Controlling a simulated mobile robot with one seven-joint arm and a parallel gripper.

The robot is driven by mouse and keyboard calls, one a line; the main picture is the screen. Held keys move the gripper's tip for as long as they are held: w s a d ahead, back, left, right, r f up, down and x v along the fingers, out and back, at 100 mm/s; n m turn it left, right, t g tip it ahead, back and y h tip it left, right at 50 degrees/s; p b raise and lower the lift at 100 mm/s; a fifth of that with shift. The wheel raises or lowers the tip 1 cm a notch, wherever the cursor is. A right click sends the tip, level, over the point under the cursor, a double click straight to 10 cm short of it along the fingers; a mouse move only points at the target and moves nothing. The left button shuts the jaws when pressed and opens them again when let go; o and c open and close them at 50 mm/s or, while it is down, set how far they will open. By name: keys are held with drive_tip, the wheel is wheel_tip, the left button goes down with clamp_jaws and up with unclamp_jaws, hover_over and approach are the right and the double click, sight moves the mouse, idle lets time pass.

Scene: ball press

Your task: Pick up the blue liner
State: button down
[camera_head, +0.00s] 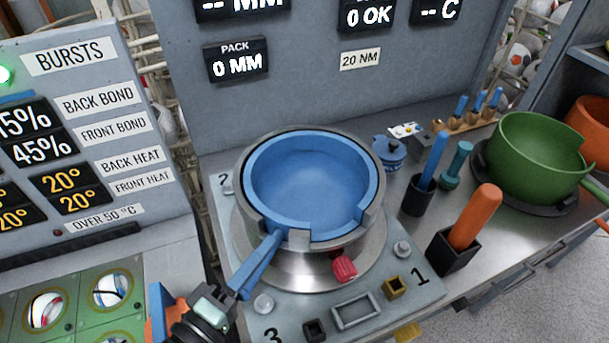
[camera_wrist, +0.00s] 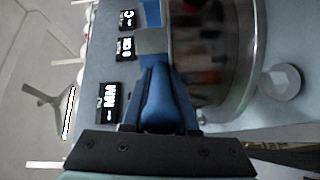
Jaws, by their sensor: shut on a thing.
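The blue liner (camera_head: 310,183) is a round bowl with a notched rim and a handle at its lower left. It sits inside the steel ring (camera_head: 371,215) of the press, its rim about level with the ring's top. My gripper (camera_head: 238,293) is at the outer end of the handle. In the wrist view, my gripper (camera_wrist: 160,118) is shut on the blue handle (camera_wrist: 158,100), with the steel ring (camera_wrist: 215,70) just to the right. The wrist view does not show the bowl's inside.
A red knob (camera_head: 344,267) and grey bolts are on the press base (camera_head: 400,262). To the right stand a black holder (camera_head: 453,252) with an orange handle, a cup (camera_head: 418,195) with a blue handle, and a green bowl (camera_head: 540,150). A grey panel rises behind.

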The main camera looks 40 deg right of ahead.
drive_tip(key=shift+r, duration=0.15)
wheel_tip(320, 180, up, 18)
idle(0.7)
